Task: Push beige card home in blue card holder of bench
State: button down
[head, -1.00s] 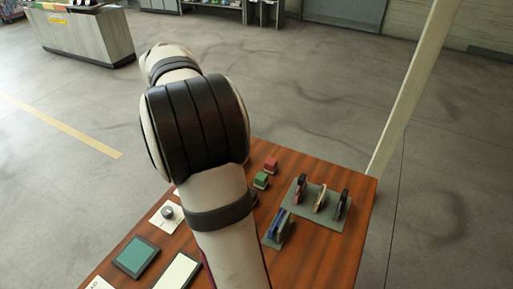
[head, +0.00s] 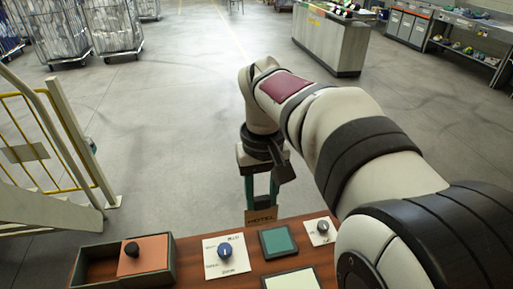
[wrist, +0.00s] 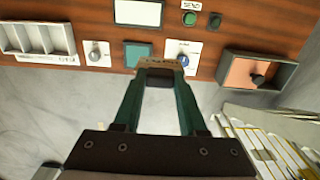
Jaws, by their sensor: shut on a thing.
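My gripper (head: 261,200) has green fingers and is shut on a tan-beige card (head: 262,216) with dark lettering. The card is held at the fingertips, and in the head view it overlaps the far edge of the bench (head: 190,254). In the wrist view the card (wrist: 161,63) spans the tips of my gripper (wrist: 161,76), in front of the bench's edge. Its height above the bench is hard to tell. The blue card holder is in neither current view.
A dark tray with an orange panel and black knob (head: 132,250), a blue-knob plate (head: 225,252), a teal pad (head: 278,241) and a grey-knob plate (head: 321,230) line the bench. A white divided tray (wrist: 35,38) and green button (wrist: 189,18) show too. A yellow railing (head: 35,135) stands left.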

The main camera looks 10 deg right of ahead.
jog(key=s+d+f+m, duration=0.2)
jog(key=s+d+m, duration=0.1)
jog(key=d+m, duration=0.65)
jog(key=s+d+f+m, duration=0.3)
jog(key=d+m, duration=0.5)
jog(key=d, duration=0.3)
jog(key=s+d+f+m, duration=0.2)
jog(key=s+d+m, duration=0.4)
jog(key=s+m, duration=0.2)
jog(key=s+d+f+m, duration=0.2)
jog(key=s+d+m, duration=0.4)
jog(key=s+m, duration=0.2)
jog(key=shift+s+m, duration=0.3)
jog(key=shift+m, duration=0.95)
jog(key=shift+w+f, duration=0.1)
jog(key=shift+f, duration=2.75)
jog(key=shift+f, duration=2.65)
